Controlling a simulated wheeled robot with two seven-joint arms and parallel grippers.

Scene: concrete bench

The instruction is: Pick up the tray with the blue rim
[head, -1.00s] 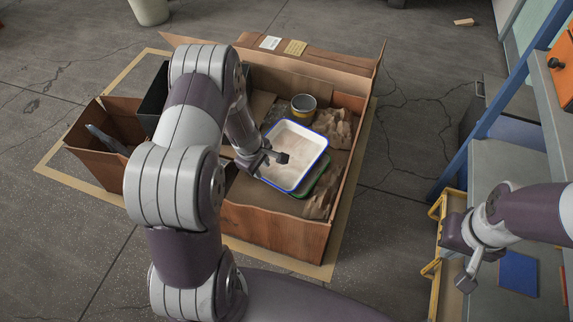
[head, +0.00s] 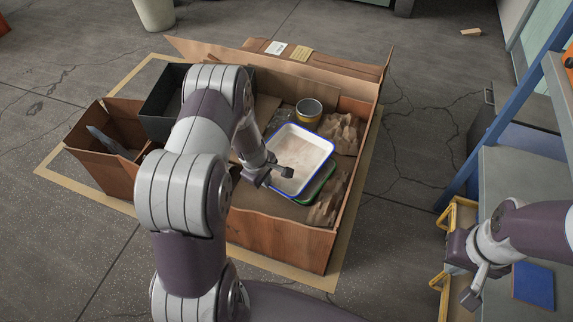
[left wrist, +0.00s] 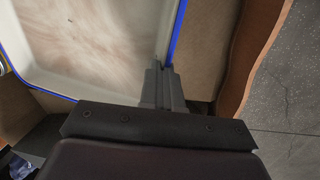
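The white tray with the blue rim (head: 313,135) lies in the large cardboard box, on top of a green-rimmed tray (head: 322,186). In the left wrist view, the tray's pale inside (left wrist: 95,40) fills the upper left. My left gripper (head: 282,172) is at the tray's near-left edge. In the left wrist view, the fingers (left wrist: 164,80) are close together with the blue rim running between them, and they look shut on it. My right gripper (head: 470,285) is far to the right, away from the tray; its finger opening is not clear.
The cardboard box (head: 275,240) has raised walls and a flap at the back. A yellow-banded can (head: 309,112) and crumpled brown paper (head: 340,132) lie by the tray. A smaller box (head: 105,165) and a black bin (head: 160,105) stand left. A blue-framed bench (head: 500,120) is at right.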

